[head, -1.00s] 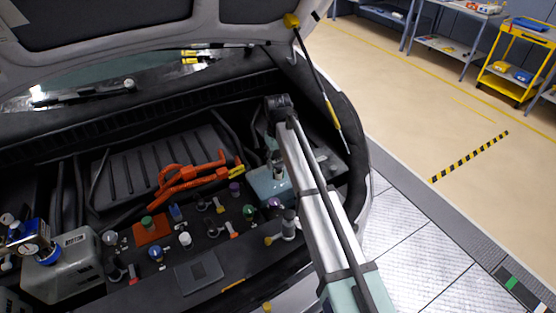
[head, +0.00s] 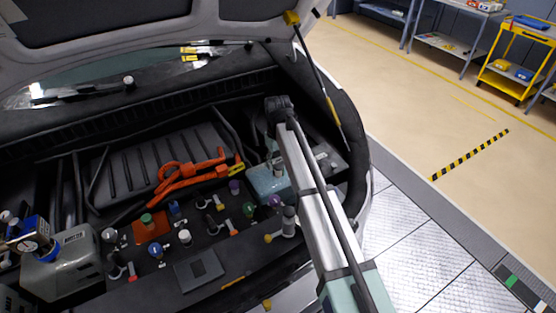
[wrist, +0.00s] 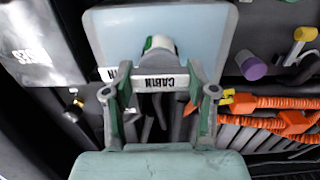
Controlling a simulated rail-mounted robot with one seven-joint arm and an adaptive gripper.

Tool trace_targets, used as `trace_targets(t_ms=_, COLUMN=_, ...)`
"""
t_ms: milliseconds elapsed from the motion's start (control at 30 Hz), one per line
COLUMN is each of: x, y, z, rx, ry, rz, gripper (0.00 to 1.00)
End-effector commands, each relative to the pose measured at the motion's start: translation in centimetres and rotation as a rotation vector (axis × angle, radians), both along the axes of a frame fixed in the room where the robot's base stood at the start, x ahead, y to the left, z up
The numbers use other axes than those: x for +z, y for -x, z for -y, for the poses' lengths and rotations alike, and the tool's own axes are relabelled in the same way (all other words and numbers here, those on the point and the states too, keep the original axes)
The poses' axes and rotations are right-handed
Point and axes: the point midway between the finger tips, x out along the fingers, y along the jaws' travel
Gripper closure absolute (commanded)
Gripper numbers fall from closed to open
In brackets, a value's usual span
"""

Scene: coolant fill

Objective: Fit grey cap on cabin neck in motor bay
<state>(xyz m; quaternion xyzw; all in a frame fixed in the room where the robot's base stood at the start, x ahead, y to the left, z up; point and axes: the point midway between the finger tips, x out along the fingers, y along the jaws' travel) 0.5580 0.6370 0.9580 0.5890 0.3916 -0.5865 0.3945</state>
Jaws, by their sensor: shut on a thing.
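A pale blue tank (head: 266,184) stands at the right of the motor bay, and its top fills the upper middle of the wrist view (wrist: 110,30). My gripper (wrist: 160,70) is over this tank, its two fingers pointing at it. A plate reading CABIN (wrist: 160,84) shows upside down between the fingers. A pale grey round piece with a green edge (wrist: 160,43) lies just beyond the fingertips, at the tank top; I take it for the grey cap. Its seat on the neck is hidden. In the head view my arm hides most of the gripper.
Orange cables (head: 190,174) run left of the tank; they also show at right in the wrist view (wrist: 275,103). A purple cap (wrist: 251,67) sits beside the tank. Several small coloured caps stand in the front bay. A grey reservoir (head: 65,265) is at far left.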

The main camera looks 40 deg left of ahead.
Motion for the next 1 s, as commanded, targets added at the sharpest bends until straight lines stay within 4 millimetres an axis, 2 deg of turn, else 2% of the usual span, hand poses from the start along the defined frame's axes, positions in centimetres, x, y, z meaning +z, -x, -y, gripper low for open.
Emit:
trace_targets(t_ms=533, x=-1.3, y=0.0, z=0.0, rx=0.0, ry=0.0, rz=0.0, gripper=0.7)
trace_targets(t_ms=567, x=-1.3, y=0.0, z=0.0, rx=0.0, ry=0.0, rz=0.0, gripper=0.4)
trace_targets(t_ms=633, x=-1.3, y=0.0, z=0.0, rx=0.0, ry=0.0, rz=0.0, gripper=0.15)
trace_targets(t_ms=1000, x=-1.1, y=0.0, z=0.0, rx=0.0, ry=0.0, rz=0.0, gripper=0.14)
